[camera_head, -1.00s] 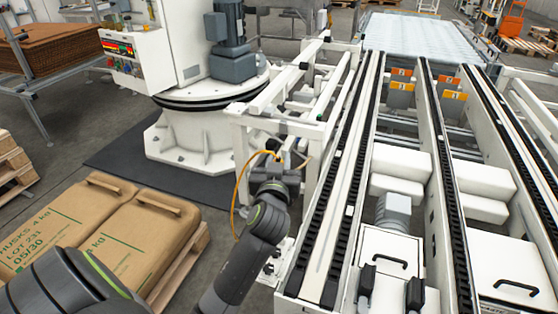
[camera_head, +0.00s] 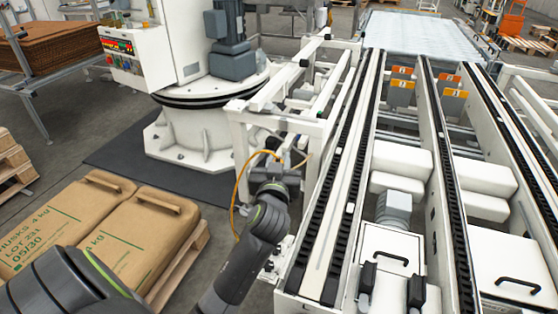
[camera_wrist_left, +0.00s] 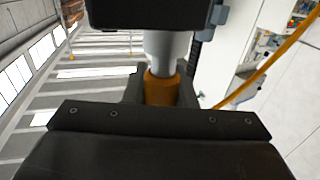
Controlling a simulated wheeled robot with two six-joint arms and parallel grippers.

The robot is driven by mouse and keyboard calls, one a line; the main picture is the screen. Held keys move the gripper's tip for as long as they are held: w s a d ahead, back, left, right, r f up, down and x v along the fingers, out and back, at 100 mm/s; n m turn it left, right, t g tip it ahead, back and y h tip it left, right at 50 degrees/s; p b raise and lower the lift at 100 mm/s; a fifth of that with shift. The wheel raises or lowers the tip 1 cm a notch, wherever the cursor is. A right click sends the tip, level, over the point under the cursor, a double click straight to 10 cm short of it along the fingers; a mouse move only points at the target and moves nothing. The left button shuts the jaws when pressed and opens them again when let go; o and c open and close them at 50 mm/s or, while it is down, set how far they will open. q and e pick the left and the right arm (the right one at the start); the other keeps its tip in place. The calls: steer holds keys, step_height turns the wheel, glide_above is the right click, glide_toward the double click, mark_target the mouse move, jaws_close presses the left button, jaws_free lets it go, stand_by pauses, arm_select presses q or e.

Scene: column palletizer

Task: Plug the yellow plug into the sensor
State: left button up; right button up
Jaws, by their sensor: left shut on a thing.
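In the left wrist view the yellow-orange plug (camera_wrist_left: 161,88) sits between the dark jaws of my left gripper (camera_wrist_left: 161,95), which is shut on it. A pale grey cylinder (camera_wrist_left: 166,48) lines up with the plug and meets its end in this view. Above the cylinder is a dark block (camera_wrist_left: 150,14), which may be the sensor body. I cannot tell how deeply the plug is seated. In the head view my left gripper (camera_head: 284,163) is at the white frame beside the conveyor, its tips small and partly hidden. The yellow cable (camera_head: 240,190) loops to its left. My right gripper is not in view.
The white frame (camera_head: 240,125) stands close around the gripper. The conveyor rails (camera_head: 335,190) run just right of it. A palletizer base (camera_head: 190,135) stands behind on a dark mat. Brown sacks (camera_head: 135,235) lie on a pallet at the lower left.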

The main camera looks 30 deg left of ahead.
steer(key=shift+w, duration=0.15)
